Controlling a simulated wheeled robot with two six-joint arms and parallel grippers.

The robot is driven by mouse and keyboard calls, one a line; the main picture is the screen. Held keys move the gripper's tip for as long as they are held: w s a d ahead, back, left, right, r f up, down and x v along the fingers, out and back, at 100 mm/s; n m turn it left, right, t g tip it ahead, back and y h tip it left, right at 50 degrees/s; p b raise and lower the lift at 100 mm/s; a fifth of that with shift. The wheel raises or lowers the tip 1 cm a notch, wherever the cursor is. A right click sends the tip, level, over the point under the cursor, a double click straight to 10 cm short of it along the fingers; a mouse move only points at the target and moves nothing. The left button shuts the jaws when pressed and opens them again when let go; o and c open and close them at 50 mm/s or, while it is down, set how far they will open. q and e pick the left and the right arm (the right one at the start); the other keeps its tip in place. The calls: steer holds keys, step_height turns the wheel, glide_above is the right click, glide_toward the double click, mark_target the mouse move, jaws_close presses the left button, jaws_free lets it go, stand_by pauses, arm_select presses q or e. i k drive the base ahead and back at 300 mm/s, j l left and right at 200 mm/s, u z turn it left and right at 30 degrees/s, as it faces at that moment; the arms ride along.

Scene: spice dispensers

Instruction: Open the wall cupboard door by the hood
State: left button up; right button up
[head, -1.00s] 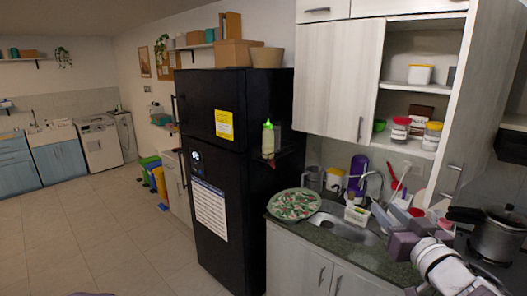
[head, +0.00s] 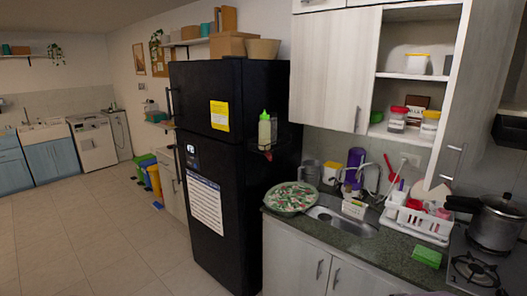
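The wall cupboard door by the hood (head: 478,112) is grey, with a bar handle (head: 453,161) near its left edge. It appears swung outward: its pale free edge reaches lower than the cupboard, and the shelves (head: 412,77) beside it are exposed. They hold red-lidded (head: 398,120) and yellow-lidded (head: 429,124) jars and a white tub (head: 416,63). The paler door to the left (head: 333,72) is shut. The dark hood (head: 511,131) shows partly at the right edge. Neither of my grippers is in view, and nothing visible touches the door.
Below are a sink (head: 342,222), a white dish rack (head: 418,222), a green sponge (head: 427,257) and a hob with a pot (head: 494,221). A black fridge (head: 228,190) stands left of the counter. The tiled floor (head: 95,235) at left is clear.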

mark_target(487, 34)
steer(key=z, duration=1)
